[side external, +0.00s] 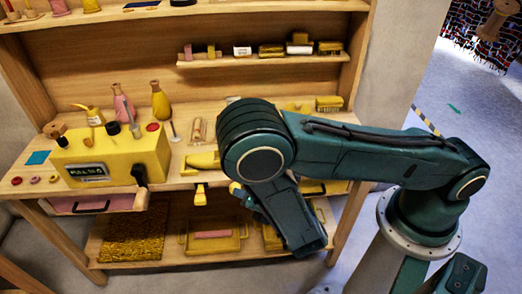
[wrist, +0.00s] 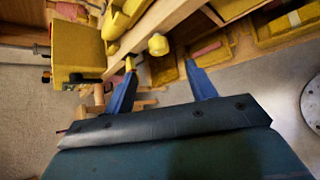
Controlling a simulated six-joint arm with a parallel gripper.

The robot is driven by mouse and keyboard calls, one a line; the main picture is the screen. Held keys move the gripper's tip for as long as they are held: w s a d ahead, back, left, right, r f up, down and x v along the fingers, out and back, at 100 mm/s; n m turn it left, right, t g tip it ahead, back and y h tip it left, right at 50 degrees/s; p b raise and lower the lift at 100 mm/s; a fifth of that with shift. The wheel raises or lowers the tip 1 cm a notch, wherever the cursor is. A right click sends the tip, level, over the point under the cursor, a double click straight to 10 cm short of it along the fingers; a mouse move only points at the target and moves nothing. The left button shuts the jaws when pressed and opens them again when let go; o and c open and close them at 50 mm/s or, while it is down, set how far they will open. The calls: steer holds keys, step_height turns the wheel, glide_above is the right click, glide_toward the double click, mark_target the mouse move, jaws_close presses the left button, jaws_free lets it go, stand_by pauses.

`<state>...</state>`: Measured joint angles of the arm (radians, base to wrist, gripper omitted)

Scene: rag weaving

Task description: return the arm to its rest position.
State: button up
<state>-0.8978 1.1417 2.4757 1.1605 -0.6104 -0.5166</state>
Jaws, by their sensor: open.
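My gripper (wrist: 160,66) shows in the wrist view with its two blue fingers spread apart and nothing held between them. A rounded yellow knob (wrist: 158,45) appears just beyond the gap between the fingertips, by the wooden bench edge. I cannot tell its distance from the fingers. In the side view my teal arm is bent, with its last links hanging down in front of the bench's right part. There the gripper is mostly hidden behind the arm.
The wooden workbench (side external: 180,180) carries a yellow machine (side external: 110,160) and several bottles. A pink drawer (side external: 100,205) sits under its left part. A lower shelf holds yellow trays (side external: 215,240). A narrow shelf (side external: 260,62) is above. Open floor (side external: 445,110) lies at the right.

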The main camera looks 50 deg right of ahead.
stand_by(0.4)
steer(key=s+d+r+m+g+h, duration=0.1)
steer(key=d+r+m+g, duration=0.2)
steer(key=d+r+m, duration=0.4)
steer(key=d+r+m+g+h, duration=0.2)
steer(key=d+r+m, duration=0.2)
steer(key=r+m, duration=0.6)
steer(key=s+d+r+m+y, duration=0.1)
steer(key=s+r+m+y, duration=0.4)
steer(key=s+r, duration=1)
steer(key=shift+s+r+m+y, duration=0.3)
steer(key=shift+s+r+m, duration=0.1)
steer(key=shift+s+m, duration=0.6)
stand_by(0.3)
